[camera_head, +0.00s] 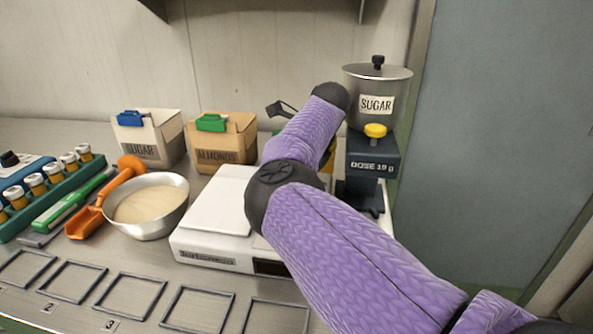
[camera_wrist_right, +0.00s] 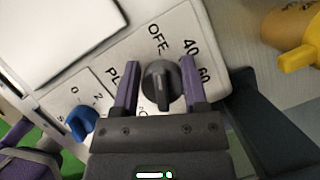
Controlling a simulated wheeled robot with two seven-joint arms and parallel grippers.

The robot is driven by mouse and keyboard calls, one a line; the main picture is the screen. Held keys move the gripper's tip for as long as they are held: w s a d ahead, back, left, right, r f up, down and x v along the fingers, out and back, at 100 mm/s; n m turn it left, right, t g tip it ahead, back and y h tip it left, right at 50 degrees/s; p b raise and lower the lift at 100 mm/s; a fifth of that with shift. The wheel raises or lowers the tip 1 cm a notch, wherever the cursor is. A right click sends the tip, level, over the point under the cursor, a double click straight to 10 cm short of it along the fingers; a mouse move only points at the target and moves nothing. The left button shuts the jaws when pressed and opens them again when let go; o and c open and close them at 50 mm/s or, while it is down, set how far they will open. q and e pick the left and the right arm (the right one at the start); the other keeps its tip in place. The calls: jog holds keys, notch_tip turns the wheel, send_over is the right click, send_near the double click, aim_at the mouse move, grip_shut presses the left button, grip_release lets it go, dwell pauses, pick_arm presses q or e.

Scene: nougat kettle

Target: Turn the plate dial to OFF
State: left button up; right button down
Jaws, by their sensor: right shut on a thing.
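The plate dial (camera_wrist_right: 160,86) is a dark round knob with a raised grip on a white panel (camera_wrist_right: 208,48). OFF is printed just above it in the right wrist view, with 40 and 60 to its upper right. Its pointing end is not clear, so I cannot tell its exact setting. My right gripper (camera_wrist_right: 159,88) is shut on the dial, one purple finger on each side. In the head view my right arm hides the dial and most of the gripper.
A blue knob (camera_wrist_right: 82,123) sits left of the dial. The white appliance (camera_head: 208,250) stands mid-counter. A sugar dispenser (camera_head: 377,98) is to its right, a metal bowl (camera_head: 148,220) to its left. Sugar (camera_head: 148,140) and almond (camera_head: 222,148) boxes stand behind.

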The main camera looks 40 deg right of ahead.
pick_arm(q)
jog(key=shift+s, duration=0.2)
pick_arm(e)
jog(key=shift+c, duration=0.9)
grip_release()
pick_arm(q)
jog(key=shift+w+d+r+p, duration=0.3)
jog(key=shift+w+r+p, duration=0.1)
jog(key=shift+r+p, duration=0.25)
jog(key=shift+w+d+r+p, duration=0.25)
jog(key=shift+w+r+p, duration=0.15)
jog(key=shift+r+p, duration=0.15)
pick_arm(e)
jog(key=v, duration=1)
pick_arm(q)
jog(key=shift+s, duration=0.15)
pick_arm(e)
jog(key=shift+f, duration=0.15)
